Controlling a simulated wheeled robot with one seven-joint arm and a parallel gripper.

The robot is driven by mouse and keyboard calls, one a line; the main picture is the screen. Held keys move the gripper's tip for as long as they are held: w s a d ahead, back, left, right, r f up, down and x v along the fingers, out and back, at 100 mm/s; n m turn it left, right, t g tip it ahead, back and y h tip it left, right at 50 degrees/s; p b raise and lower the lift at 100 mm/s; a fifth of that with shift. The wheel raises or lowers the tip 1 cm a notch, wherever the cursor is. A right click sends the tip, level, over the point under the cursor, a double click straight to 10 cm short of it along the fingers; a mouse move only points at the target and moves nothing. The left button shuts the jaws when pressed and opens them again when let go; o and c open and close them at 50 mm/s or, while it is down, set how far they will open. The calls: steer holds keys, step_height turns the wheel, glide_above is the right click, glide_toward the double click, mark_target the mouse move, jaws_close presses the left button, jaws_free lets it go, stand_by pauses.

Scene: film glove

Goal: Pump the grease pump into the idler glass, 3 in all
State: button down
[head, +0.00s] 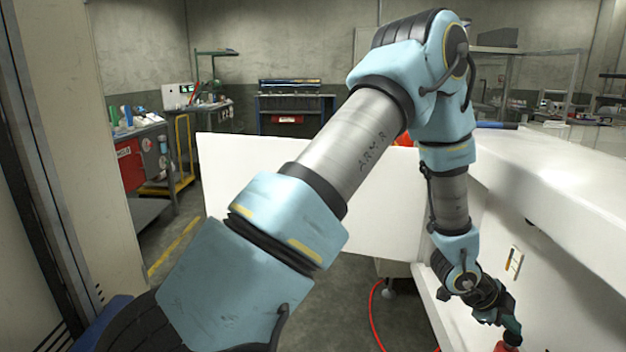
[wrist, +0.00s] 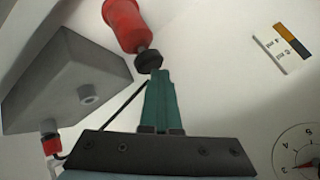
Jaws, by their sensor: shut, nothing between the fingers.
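A red bottle-like body with a black collar, which looks like the grease pump (wrist: 126,24), shows at the top of the wrist view. In the head view a red part of it (head: 507,346) shows at the bottom right edge. My gripper (wrist: 160,74) has its green fingers shut and empty, with the tips at the black collar; I cannot tell whether they touch it. In the head view my gripper (head: 513,328) is low at the right, just above the red part. I cannot make out the idler glass in either view.
A grey box (wrist: 66,75) with a short nozzle lies left of my fingers, with a small red fitting and dark cable near it. A marked card (wrist: 281,47) and a dial (wrist: 298,155) are on the right. White panels (head: 275,190) and a red hose (head: 374,318) show in the head view.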

mark_target(508, 334)
steer(key=shift+f, duration=0.2)
steer(key=shift+r, duration=0.1)
steer(key=shift+r+p, duration=0.5)
steer(key=shift+r, duration=0.5)
step_height(508, 334, up, 6)
steer(key=p, duration=0.4)
stand_by(0.4)
